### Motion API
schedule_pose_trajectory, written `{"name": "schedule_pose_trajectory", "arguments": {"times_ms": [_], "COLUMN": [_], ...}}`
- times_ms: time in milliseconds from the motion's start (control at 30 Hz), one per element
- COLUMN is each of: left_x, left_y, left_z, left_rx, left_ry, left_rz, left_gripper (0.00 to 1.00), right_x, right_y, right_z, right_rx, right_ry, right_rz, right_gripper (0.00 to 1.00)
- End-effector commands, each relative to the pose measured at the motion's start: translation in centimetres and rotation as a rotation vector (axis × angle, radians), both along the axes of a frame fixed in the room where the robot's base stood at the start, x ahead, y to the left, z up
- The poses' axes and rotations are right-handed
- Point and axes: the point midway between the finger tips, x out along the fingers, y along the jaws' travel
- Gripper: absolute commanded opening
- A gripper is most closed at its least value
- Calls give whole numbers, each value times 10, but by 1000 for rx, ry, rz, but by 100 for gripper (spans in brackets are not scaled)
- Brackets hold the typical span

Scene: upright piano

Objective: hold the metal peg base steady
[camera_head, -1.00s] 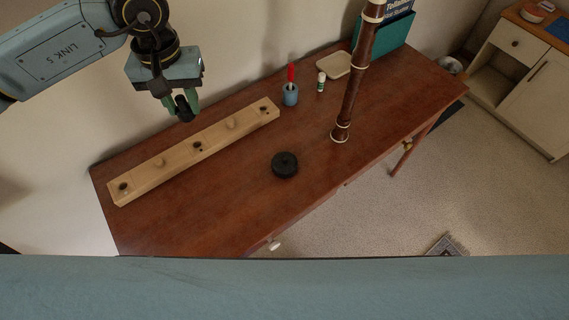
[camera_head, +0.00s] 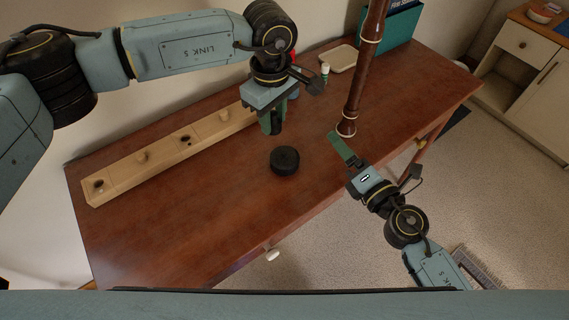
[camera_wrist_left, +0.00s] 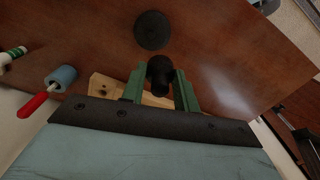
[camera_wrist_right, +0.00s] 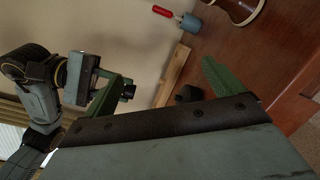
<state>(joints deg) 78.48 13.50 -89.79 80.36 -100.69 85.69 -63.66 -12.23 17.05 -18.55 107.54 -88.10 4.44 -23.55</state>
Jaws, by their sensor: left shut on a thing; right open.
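The peg base looks to be the black round disc (camera_head: 285,160) lying flat on the brown tabletop; it also shows in the left wrist view (camera_wrist_left: 152,30) and right wrist view (camera_wrist_right: 188,93). My left gripper (camera_head: 272,122) is shut on a small black cylinder (camera_wrist_left: 160,74), held above the table behind the disc. My right gripper (camera_head: 345,150) is open and empty, to the right of the disc near the table's front edge. It is apart from the disc, and one green finger (camera_wrist_right: 215,76) shows clearly in the right wrist view.
A long wooden block with holes and knobs (camera_head: 143,157) lies along the table's back edge. A tall brown woodwind instrument (camera_head: 356,90) stands close to my right gripper. A small white-and-green bottle (camera_head: 325,72) and a tray (camera_head: 340,58) are behind. The table's front left is clear.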

Motion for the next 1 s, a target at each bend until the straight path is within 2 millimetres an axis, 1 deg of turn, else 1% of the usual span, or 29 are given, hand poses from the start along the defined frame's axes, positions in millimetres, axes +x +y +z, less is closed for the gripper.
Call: {"name": "schedule_pose_trajectory", "arguments": {"times_ms": [33,100,200,300,400,500,600,900,1000], "left_x": [1,2,3,5,5,6,6,6,6], "left_y": [-4,-8,-14,-18,-21,-23,-23,-23,-23], "left_z": [-5,-9,-14,-17,-20,-21,-21,-21,-21], "left_rx": [1,0,0,-1,-1,0,0,-1,-1], "left_ry": [-1,0,0,-1,-1,0,0,1,1], "left_rz": [15,39,72,98,116,127,131,130,130], "left_gripper": [9,9,9,9,9,9,9,9,9], "right_x": [-2,-8,-16,-21,-24,-25,-26,-25,-23], "right_y": [13,29,44,49,50,48,47,47,50], "right_z": [0,-4,-16,-30,-41,-47,-49,-50,-51], "right_rx": [-123,-304,-546,-743,-886,-968,-1002,-1001,-1000], "right_ry": [-58,-131,-212,-264,-294,-308,-313,-311,-311], "right_rz": [81,191,323,421,485,520,533,533,531], "right_gripper": [93,93,93,93,93,93,93,93,93]}}
